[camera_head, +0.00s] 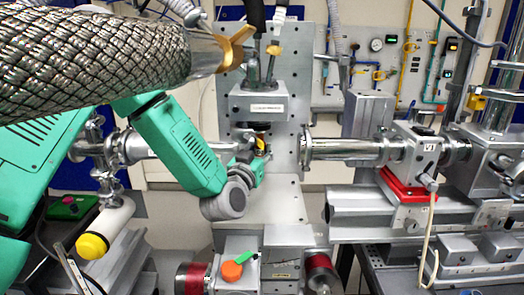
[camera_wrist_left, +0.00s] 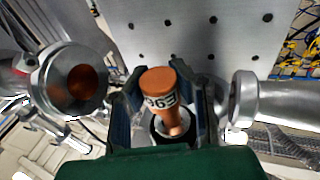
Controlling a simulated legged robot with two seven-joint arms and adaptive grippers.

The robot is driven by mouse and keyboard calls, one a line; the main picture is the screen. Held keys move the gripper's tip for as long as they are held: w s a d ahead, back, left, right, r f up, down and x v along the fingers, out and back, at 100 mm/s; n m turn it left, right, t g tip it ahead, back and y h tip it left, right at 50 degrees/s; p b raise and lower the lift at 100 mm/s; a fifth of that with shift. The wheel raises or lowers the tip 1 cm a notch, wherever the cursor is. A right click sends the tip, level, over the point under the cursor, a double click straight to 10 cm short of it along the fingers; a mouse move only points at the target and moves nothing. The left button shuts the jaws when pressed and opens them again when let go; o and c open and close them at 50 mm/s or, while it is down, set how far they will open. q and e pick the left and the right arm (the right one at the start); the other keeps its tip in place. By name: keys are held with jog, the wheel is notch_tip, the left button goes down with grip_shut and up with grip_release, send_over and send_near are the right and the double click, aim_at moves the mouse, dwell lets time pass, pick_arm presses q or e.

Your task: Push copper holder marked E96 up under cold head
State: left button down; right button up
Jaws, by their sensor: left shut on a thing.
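The copper holder (camera_wrist_left: 172,118) marked E96 is in the left wrist view, its label upside down in the picture. My left gripper (camera_wrist_left: 163,96) is shut on it, one dark finger on either side. In the head view my left gripper (camera_head: 257,157) is at the middle, in front of the upright plate, and only a small orange part of the holder shows there. A grey block (camera_head: 255,107) with a white label, which looks like the cold head, is just above. I cannot tell whether the holder touches it. My right gripper is not in view.
Steel pipes with flanges (camera_head: 308,150) come in from both sides close to the gripper. A flange with a copper-coloured inside (camera_wrist_left: 78,82) is left of the holder in the wrist view. A braided hose (camera_head: 90,62) crosses the upper left.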

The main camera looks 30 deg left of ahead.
pick_arm(q)
jog(key=shift+r+p, duration=0.3)
jog(key=shift+r, duration=0.25)
dwell(0.5)
jog(key=shift+f, duration=0.15)
jog(key=shift+d+f+b, duration=0.2)
jog(key=shift+f+b, duration=0.6)
jog(key=shift+f, duration=0.1)
jog(key=shift+a+f+b, duration=0.1)
jog(key=shift+f+b, duration=0.3)
jog(key=shift+f, duration=0.15)
jog(key=s+d+b, duration=0.2)
jog(key=s+d, duration=0.6)
jog(key=s, duration=0.5)
jog(key=shift+s+d, duration=0.15)
jog(key=shift+s, duration=0.2)
dwell(0.9)
